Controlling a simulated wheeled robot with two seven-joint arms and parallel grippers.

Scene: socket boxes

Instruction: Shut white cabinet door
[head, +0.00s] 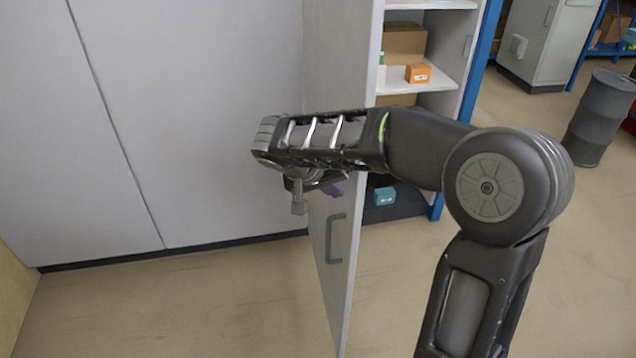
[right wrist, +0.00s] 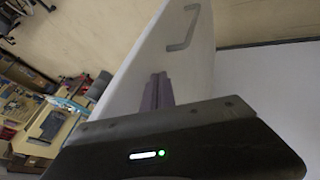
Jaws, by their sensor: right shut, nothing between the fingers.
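The white cabinet door (head: 340,285) stands open, seen at a steep angle in the head view. Its face with the grey bar handle (head: 335,238) is turned to the left. My right arm reaches across the door, and my right gripper (head: 334,190) is by that face, above the handle. In the right wrist view the purple fingers (right wrist: 158,92) are together and empty, in front of the door (right wrist: 145,50), with the handle (right wrist: 184,28) beyond. Whether the fingertips touch the door is unclear. My left gripper is out of view.
Right of the door, open shelves (head: 440,75) hold an orange box (head: 418,73), a brown box (head: 404,44) and a teal box (head: 385,196). Closed grey panels (head: 200,120) stand at left. A dark barrel (head: 600,118) stands at far right. The floor in front is clear.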

